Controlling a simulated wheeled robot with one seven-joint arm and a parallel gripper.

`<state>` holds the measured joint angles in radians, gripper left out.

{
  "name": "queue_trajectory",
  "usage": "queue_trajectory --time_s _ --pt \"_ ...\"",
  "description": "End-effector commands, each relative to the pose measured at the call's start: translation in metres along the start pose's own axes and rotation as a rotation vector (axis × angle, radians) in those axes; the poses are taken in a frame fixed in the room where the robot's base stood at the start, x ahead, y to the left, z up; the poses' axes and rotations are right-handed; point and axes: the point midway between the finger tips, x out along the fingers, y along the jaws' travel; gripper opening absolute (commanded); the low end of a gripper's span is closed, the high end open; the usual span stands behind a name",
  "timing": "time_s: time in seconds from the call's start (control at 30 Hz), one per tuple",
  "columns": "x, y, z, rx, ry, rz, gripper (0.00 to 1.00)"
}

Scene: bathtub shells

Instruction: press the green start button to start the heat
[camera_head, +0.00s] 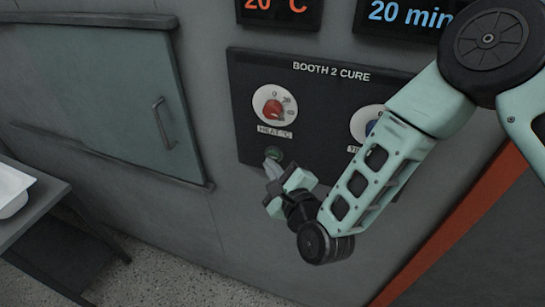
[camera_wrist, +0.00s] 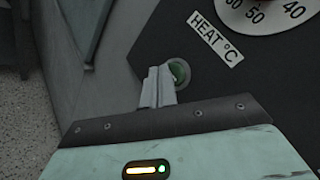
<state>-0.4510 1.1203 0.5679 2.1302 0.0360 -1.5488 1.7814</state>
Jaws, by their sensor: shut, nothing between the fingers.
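The green start button (camera_head: 273,153) sits low on the dark "BOOTH 2 CURE" panel (camera_head: 330,90), below the HEAT °C label. In the wrist view the green button (camera_wrist: 179,72) shows beside the fingertips, partly covered by them. My gripper (camera_head: 271,165) is shut, its fingertips right in front of the button. In the wrist view the closed fingers (camera_wrist: 158,85) reach up to the button's left edge. I cannot tell whether they touch it. The red heat knob (camera_head: 272,108) is above the button; its dial also shows in the wrist view (camera_wrist: 270,12).
A blue time knob (camera_head: 371,127) is partly behind my arm. Displays above read 20 °C (camera_head: 280,7) and 20 min (camera_head: 408,14). A grey-green door (camera_head: 100,85) with a handle is at left. A table (camera_head: 40,212) with a white tray (camera_head: 12,188) stands far left.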

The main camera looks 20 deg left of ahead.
Motion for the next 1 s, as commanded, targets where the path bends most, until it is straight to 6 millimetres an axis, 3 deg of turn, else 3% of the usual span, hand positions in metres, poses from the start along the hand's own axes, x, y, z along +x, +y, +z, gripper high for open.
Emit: queue_trajectory --time_s 1.0 --pt "0.0061 -0.0045 -0.0046 0.000 0.001 -0.001 0.00"
